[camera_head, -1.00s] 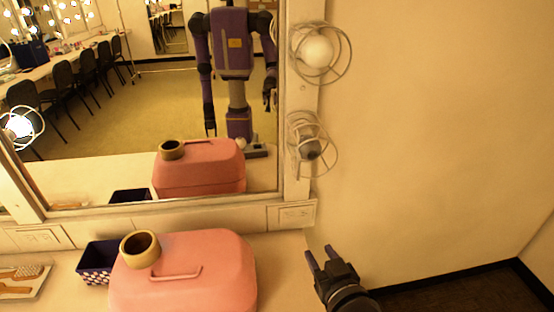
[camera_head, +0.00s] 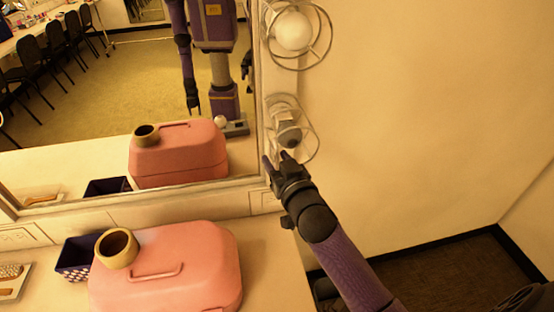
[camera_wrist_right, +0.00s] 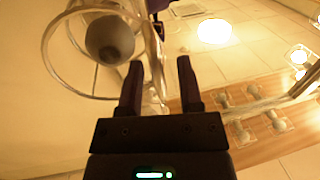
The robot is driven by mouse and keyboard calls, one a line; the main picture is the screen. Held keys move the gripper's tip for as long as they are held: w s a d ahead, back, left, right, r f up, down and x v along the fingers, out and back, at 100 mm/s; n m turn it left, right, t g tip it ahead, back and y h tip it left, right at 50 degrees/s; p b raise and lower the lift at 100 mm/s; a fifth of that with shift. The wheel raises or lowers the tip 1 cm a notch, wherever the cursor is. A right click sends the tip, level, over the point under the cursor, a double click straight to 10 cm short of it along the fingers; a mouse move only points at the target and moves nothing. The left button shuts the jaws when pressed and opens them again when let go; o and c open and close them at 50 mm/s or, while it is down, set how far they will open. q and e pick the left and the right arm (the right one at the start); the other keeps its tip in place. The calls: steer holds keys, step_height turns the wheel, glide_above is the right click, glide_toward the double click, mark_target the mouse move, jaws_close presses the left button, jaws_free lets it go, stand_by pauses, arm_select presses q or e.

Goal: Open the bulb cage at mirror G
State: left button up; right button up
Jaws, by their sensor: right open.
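The lower bulb cage (camera_head: 304,146) is a round wire guard on the mirror's right frame post, around a grey, unlit bulb (camera_head: 289,134). The cage (camera_wrist_right: 48,62) and the dark bulb (camera_wrist_right: 110,38) also show large at the upper left in the right wrist view. My right gripper (camera_head: 275,160) is open and empty, just below the cage in the head view. In the wrist view its two fingers (camera_wrist_right: 160,85) stand apart, to the right of and below the cage. I cannot tell whether a finger touches the wire. My left gripper is seen only as a reflection.
Another caged bulb (camera_head: 294,31) sits higher on the post. The mirror (camera_head: 90,100) is at left. The wall at right is bare.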

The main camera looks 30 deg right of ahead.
steer(key=shift+w, duration=0.2)
jaws_close()
stand_by(1.3)
